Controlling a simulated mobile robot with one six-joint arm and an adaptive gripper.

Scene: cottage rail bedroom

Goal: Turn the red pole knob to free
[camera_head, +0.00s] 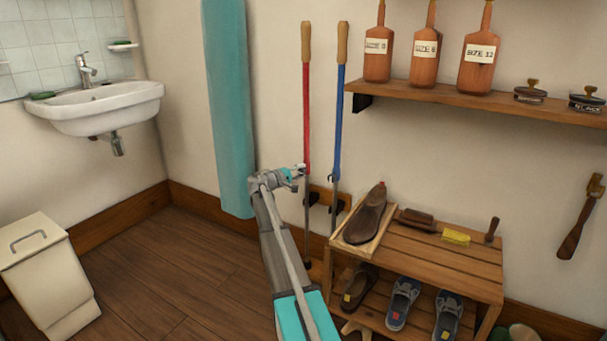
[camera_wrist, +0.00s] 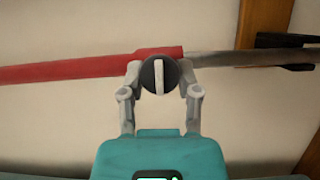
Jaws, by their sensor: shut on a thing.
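The red pole (camera_head: 306,110) stands upright against the wall, with a cork-coloured grip on top and a grey lower shaft. In the wrist view the red pole (camera_wrist: 80,69) runs across the picture, red at left and grey at right. Its knob (camera_wrist: 159,75) is a dark round disc with a pale bar, the bar lying across the pole's length. My gripper (camera_wrist: 160,78) is shut on the knob, one finger on each side of it. In the head view my gripper (camera_head: 296,176) is at the pole's red-to-grey joint; the knob is too small to make out there.
A blue pole (camera_head: 338,120) stands close on the right. A wooden holder (camera_head: 320,198) is on the wall behind the poles. A shoe bench (camera_head: 460,262) stands at right, below a shelf (camera_head: 480,98) with bottles. A teal column (camera_head: 229,110) is at left.

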